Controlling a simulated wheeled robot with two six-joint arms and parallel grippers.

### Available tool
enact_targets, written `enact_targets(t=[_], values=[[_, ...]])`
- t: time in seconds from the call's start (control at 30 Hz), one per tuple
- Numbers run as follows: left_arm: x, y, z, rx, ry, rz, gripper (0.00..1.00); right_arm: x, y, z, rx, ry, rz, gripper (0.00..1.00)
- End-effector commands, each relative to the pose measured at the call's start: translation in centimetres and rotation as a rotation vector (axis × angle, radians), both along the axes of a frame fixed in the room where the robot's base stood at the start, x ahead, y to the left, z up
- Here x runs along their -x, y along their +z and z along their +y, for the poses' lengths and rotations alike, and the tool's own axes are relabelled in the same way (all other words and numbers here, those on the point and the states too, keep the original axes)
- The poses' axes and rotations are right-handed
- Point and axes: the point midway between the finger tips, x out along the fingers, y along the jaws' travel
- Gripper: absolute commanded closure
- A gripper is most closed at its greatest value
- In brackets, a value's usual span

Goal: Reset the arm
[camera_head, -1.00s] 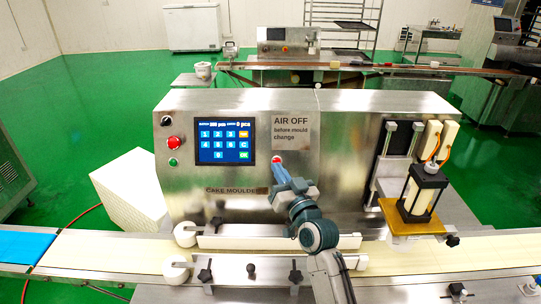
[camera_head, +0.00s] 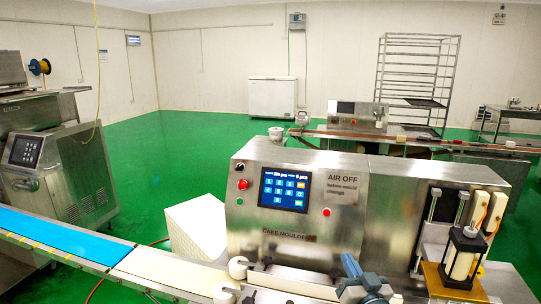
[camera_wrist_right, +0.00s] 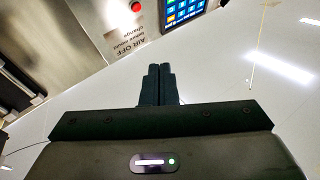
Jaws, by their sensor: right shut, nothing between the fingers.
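My right gripper (camera_head: 352,266) is low in front of the cake moulder (camera_head: 340,235), a steel machine with a lit blue keypad screen (camera_head: 284,190). In the right wrist view the gripper's fingers (camera_wrist_right: 160,84) are together with nothing between them. The red button (camera_head: 327,212) right of the screen is clear of the gripper, which is apart from the machine's front. The red button also shows at the top of the right wrist view (camera_wrist_right: 136,5), near the AIR OFF sign (camera_wrist_right: 130,33). My left gripper is not in view.
A conveyor with a blue belt (camera_head: 58,236) runs along the front left. A white block stack (camera_head: 196,228) stands left of the machine. A press unit (camera_head: 464,258) sits at its right. Another machine (camera_head: 48,160) stands far left, and green floor lies open behind.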

Motion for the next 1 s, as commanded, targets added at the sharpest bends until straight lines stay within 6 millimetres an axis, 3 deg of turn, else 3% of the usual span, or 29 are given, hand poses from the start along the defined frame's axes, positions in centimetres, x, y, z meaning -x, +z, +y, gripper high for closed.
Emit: enact_targets(t=[0.27,0.47,0.57,0.7,1.0], values=[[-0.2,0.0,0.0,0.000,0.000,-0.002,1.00,3.7,-5.6,-0.2,0.087,0.029,0.200,1.00],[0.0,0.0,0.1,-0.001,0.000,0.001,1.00,8.7,-11.1,-1.0,0.169,0.046,0.421,1.00],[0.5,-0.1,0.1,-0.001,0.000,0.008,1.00,12.5,-14.3,-1.7,0.222,0.049,0.572,1.00],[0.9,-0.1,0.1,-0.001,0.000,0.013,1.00,19.2,-18.5,-3.3,0.297,0.040,0.814,1.00],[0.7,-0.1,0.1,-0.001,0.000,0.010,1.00,29.7,-22.0,-6.2,0.393,-0.005,1.156,1.00]])
